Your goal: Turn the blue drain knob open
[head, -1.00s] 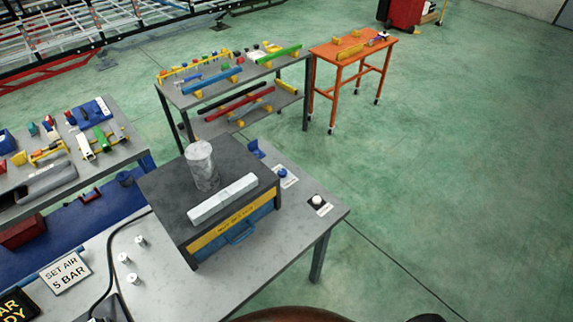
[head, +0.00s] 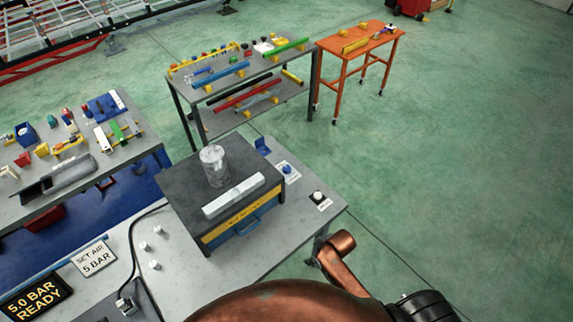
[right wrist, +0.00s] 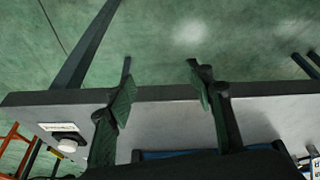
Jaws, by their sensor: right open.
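A small blue knob (head: 287,169) sits on a white label plate near the right end of the grey workbench (head: 268,262), just beyond the black-topped box. The label is too small to read. I cannot make out the blue knob in the right wrist view. My right gripper (right wrist: 160,64) is open and empty in the right wrist view, its two dark fingers spread at the bench edge. My right arm shows at the bottom of the head view, but its fingers are not visible there. My left gripper is not in view.
A white knob (head: 318,195) stands near the bench corner and shows in the right wrist view (right wrist: 68,146). The black-topped box (head: 247,165) carries a grey cylinder (head: 215,166) and a pale bar (head: 234,196). A sign (head: 36,300) reads "5.0 BAR READY". Floor right of the bench is clear.

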